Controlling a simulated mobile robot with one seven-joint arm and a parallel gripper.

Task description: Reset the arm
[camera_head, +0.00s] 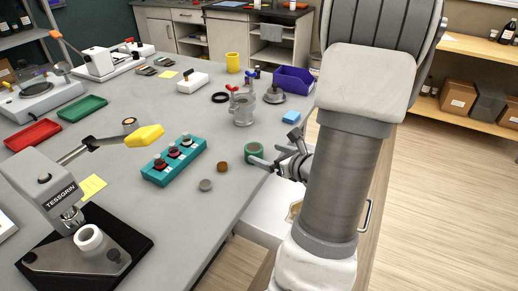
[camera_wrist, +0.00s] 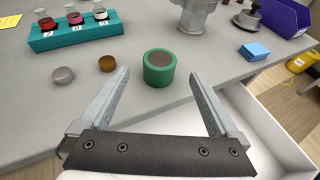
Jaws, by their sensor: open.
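My gripper (camera_wrist: 160,100) is open and empty in the wrist view, its two fingers spread wide. It hangs over an open white drawer (camera_wrist: 250,128) at the table's edge. A green cylinder with a brown top (camera_wrist: 159,70) stands on the table just beyond the fingers, apart from them. In the head view my gripper is partly hidden by my own arm, close to the green cylinder (camera_head: 254,150).
A teal rack (camera_head: 174,160) with several small vials stands on the table. A grey stopper (camera_head: 206,184) and a brown one (camera_head: 222,167) lie before it.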

